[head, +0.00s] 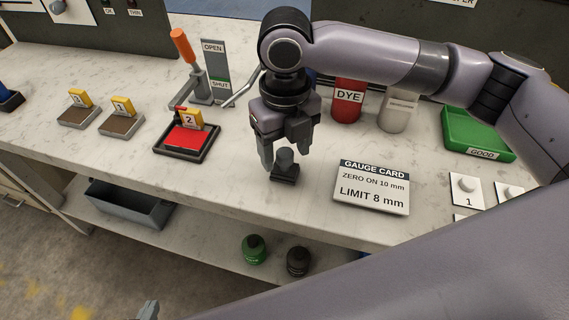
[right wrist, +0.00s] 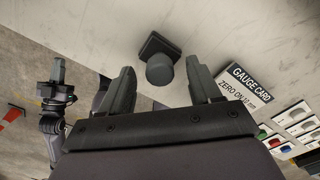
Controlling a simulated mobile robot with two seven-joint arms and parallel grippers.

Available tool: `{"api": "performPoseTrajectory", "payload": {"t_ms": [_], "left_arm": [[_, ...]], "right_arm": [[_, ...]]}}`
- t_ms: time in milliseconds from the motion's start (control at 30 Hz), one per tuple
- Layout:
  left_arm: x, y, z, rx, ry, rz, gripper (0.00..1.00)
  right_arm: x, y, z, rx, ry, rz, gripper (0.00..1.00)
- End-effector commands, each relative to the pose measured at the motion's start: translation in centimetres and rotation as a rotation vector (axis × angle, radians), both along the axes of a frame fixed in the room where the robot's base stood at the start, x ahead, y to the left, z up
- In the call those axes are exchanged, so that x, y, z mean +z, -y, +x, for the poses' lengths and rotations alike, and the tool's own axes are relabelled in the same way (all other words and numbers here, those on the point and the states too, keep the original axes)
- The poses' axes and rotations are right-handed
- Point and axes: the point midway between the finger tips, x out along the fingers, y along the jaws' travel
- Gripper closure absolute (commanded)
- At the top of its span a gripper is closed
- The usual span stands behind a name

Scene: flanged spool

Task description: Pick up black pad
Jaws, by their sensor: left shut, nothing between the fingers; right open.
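The black pad (head: 285,178) is a small dark square base with a grey round knob on top, standing on the pale marble bench. In the right wrist view the pad (right wrist: 153,43) lies just beyond the fingertips, its knob between the lines of the fingers. My right gripper (head: 286,155) points down over it with open fingers on either side of the knob; I cannot tell whether they touch it. The gripper also shows in the right wrist view (right wrist: 161,78). My left gripper (head: 148,310) barely shows at the bottom edge, away from the pad; it is shut and empty.
A gauge card (head: 372,187) lies right of the pad. A red pad in a black tray (head: 187,140) and an orange-handled lever (head: 184,46) are left. A red dye canister (head: 347,100) and green tray (head: 478,135) stand behind right. The bench front edge is close.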

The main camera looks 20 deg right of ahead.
Motion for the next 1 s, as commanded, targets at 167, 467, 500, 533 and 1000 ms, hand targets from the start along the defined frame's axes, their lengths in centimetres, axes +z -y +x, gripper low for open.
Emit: {"api": "performPoseTrajectory", "payload": {"t_ms": [167,467,500,533,1000], "left_arm": [[-0.1,0.0,0.0,0.000,-0.001,0.000,1.00],[-0.1,0.0,0.0,0.000,-0.001,0.000,1.00],[-0.1,0.0,0.0,0.000,-0.001,0.000,1.00],[-0.1,0.0,0.0,0.000,-0.001,0.000,1.00],[-0.1,0.0,-0.1,0.000,-0.001,0.000,1.00]], "right_arm": [[-1.8,0.0,0.0,-0.001,0.000,-0.001,0.37],[-1.9,0.0,0.1,-0.001,0.001,0.000,0.57],[-1.9,0.0,0.1,-0.001,0.001,0.000,0.70],[-1.9,0.0,0.1,-0.002,0.002,0.000,0.79],[-1.2,0.0,0.1,-0.002,0.004,0.002,0.98]]}}
